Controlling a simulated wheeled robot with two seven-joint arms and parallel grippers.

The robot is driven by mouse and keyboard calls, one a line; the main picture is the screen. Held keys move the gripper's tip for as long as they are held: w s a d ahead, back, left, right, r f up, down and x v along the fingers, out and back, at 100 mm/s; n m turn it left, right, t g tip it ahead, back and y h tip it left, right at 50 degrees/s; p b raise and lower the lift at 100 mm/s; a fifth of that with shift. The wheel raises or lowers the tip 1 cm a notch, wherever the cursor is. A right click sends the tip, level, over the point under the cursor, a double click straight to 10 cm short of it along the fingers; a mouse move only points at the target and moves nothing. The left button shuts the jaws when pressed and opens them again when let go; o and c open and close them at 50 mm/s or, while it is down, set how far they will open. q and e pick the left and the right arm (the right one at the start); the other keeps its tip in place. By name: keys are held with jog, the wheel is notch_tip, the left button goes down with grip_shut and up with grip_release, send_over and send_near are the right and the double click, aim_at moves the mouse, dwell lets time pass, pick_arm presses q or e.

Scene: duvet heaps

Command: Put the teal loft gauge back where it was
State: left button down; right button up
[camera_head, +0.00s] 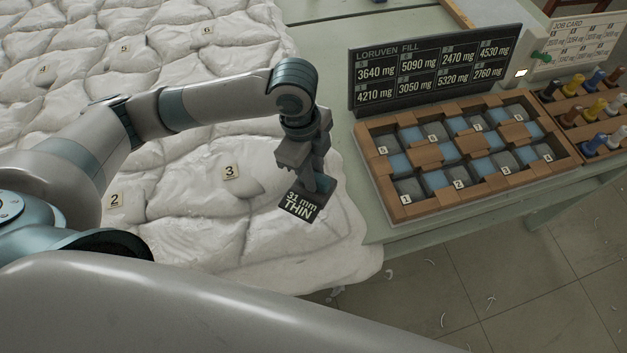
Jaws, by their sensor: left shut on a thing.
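My left gripper (315,177) is shut on the loft gauge (300,206), over the near right part of the white quilted duvet (255,245). The gauge's dark plate reads "31 mm THIN" and lies at the duvet's surface; I cannot tell whether it presses in. The fingers hide most of the gauge's upper part, so little of its teal shows. My right gripper is out of view.
The duvet's pockets carry number tags. A wooden tray (373,190) with numbered grey and blue compartments stands on the green table (400,237). Behind it is a "LORUVEN FILL" board (430,70). A job card (580,42) and a rack of coloured pegs (560,100) stand at right.

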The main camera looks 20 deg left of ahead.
pick_arm(q)
jog(key=shift+f+p, duration=0.55)
jog(key=shift+f, duration=1.4)
jog(key=shift+f, duration=0.1)
jog(key=c, duration=1.6)
grip_release()
jog(key=shift+s, duration=0.1)
jog(key=shift+r, duration=0.4)
jog(key=r, duration=0.3)
jog(key=a+r+b, duration=0.1)
jog(key=r, duration=0.3)
jog(key=r+b, duration=0.1)
jog(key=r, duration=0.3)
jog(key=shift+w+a+r, duration=0.15)
jog(key=shift+w+a, duration=0.05)
jog(key=shift+a, duration=0.15)
